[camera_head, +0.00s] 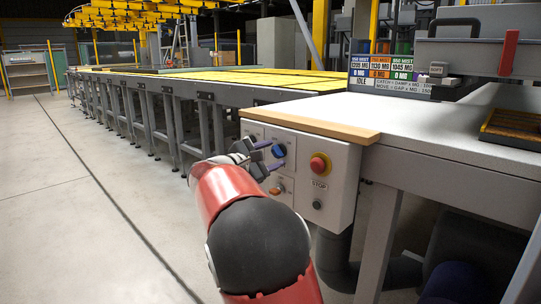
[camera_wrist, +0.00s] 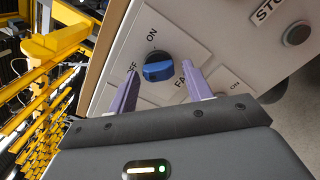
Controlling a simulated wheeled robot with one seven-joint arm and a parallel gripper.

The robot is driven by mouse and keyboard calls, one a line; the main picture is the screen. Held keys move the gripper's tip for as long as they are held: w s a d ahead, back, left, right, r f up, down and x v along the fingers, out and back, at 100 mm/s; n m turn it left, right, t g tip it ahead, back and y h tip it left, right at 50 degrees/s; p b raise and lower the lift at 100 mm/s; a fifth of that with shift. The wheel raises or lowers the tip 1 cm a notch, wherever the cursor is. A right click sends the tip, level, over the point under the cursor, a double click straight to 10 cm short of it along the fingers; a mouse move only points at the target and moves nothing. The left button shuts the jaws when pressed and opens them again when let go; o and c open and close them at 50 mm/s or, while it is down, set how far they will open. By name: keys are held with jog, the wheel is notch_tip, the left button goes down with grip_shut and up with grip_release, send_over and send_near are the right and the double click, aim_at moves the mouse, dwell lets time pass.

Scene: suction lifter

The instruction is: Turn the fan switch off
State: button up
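The fan switch is a blue rotary knob (camera_head: 279,150) on the front of a light grey control box (camera_head: 331,222) under the table edge. In the wrist view the knob (camera_wrist: 158,68) has ON and OFF labels beside it, with a partly hidden FAN label below. Its raised bar lies roughly level across that picture; I cannot tell which label it marks. My gripper (camera_head: 268,155) is in front of the box. Its purple fingers are open in the wrist view (camera_wrist: 160,77), one to each side of the knob's lower part. No finger contact is clear.
A red stop button (camera_head: 319,164) on a yellow base sits right of the knob. An orange-lit switch (camera_head: 278,187) is below it and a dark button (camera_head: 317,205) lower right. A wooden edge strip (camera_head: 310,122) overhangs the box. The floor at left is clear.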

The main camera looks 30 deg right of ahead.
jog(key=shift+o, duration=0.4)
jog(key=shift+r, duration=0.1)
jog(key=shift+a, duration=0.1)
jog(key=v, duration=0.7)
jog(key=shift+s+a+b, duration=0.15)
jog(key=shift+a+b, duration=0.15)
jog(key=shift+b, duration=0.05)
jog(key=shift+d, duration=0.1)
jog(key=s+d+f+m+g+y, duration=0.1)
jog(key=s+f+m+y, duration=0.25)
jog(key=s, duration=0.45)
jog(key=s+d+f+m+g+y, duration=0.1)
jog(key=s+f+m+y, duration=0.1)
jog(key=s+f+y, duration=0.45)
jog(key=s+a+f+m+y, duration=0.3)
jog(key=s+a, duration=0.3)
jog(key=s, duration=0.3)
jog(key=s+a+f+m+t+y, duration=0.1)
jog(key=s+a+f+m+y, duration=0.3)
jog(key=s, duration=0.5)
jog(key=a, duration=0.2)
jog(key=shift+a+f+m, duration=0.3)
jog(key=shift+f+m, duration=0.05)
jog(key=shift+f, duration=0.05)
